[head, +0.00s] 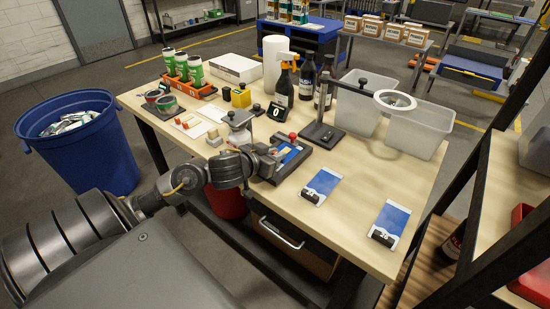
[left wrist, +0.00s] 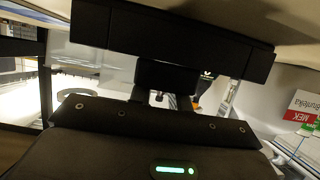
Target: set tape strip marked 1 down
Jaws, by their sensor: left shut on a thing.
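My left gripper (head: 274,155) reaches in from the left, low over a dark tray (head: 305,151) with a blue pad near the table's front edge. It is shut on a small pale strip, taken to be the tape strip (head: 282,149), whose mark is too small to read. I cannot tell whether the strip touches the pad. The left wrist view shows the dark gripper body (left wrist: 160,125), with the fingertips and strip not clear. My right gripper is not in view.
Blue cards (head: 321,186) lie to the right on the wooden table (head: 345,228). A stand with a ring lamp (head: 395,100) and clear bins (head: 416,130) stand behind. An orange tray (head: 196,91) holds cans at the back left. A blue barrel (head: 85,155) stands left of the table.

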